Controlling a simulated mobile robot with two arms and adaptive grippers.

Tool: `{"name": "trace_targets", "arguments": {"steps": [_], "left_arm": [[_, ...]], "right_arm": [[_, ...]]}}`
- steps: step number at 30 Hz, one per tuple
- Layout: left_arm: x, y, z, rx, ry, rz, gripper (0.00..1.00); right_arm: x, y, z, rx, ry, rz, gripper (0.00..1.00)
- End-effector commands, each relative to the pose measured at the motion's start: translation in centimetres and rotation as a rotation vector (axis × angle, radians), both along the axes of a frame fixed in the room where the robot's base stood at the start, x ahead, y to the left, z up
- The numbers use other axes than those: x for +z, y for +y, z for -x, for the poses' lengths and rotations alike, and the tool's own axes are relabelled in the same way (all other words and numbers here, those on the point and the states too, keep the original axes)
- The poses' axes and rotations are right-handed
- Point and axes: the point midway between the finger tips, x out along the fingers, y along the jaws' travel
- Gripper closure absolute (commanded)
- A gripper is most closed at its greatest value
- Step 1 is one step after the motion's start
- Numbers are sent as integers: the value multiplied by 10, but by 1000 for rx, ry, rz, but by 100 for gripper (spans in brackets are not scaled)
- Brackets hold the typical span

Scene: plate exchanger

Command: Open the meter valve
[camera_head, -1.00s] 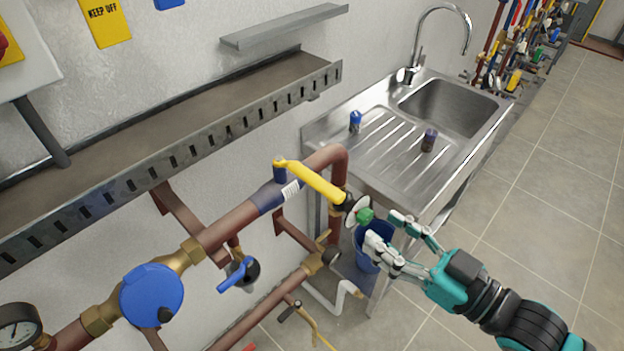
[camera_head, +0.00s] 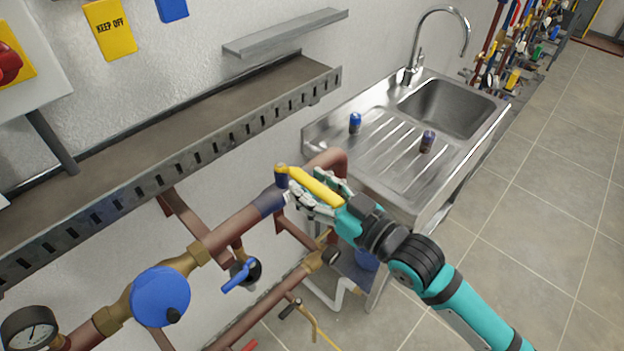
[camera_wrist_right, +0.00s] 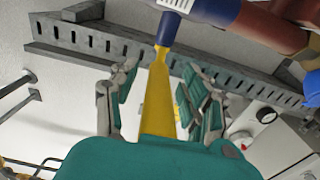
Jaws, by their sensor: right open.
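A valve with a long yellow lever (camera_head: 314,187) sits on the upper brown pipe, its pivot on a dark blue section. The lever points right and towards me, at an angle to the pipe. My right gripper (camera_head: 318,194) is open at the lever, hiding part of it. In the right wrist view, the yellow lever (camera_wrist_right: 158,92) runs between the spread fingers of my right gripper (camera_wrist_right: 160,98); I cannot tell whether they touch it. A blue round meter (camera_head: 160,297) is on the same pipe, lower left. My left gripper is not in view.
A smaller valve with a blue handle (camera_head: 240,275) hangs below the pipe. A pressure gauge (camera_head: 30,328) is at lower left. A slotted metal shelf (camera_head: 190,150) runs along the wall above. A steel sink (camera_head: 445,110) stands behind.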

Motion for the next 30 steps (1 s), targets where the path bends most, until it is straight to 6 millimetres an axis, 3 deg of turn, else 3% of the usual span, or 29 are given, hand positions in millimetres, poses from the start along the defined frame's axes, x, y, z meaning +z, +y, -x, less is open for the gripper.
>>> {"name": "trace_targets", "arguments": {"steps": [9, 20, 30], "left_arm": [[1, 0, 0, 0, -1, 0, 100], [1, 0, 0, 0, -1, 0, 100], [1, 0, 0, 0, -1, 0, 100]], "right_arm": [[0, 2, -2, 0, -1, 1, 53], [0, 2, -2, 0, -1, 1, 99], [0, 1, -2, 0, -1, 1, 100]]}}
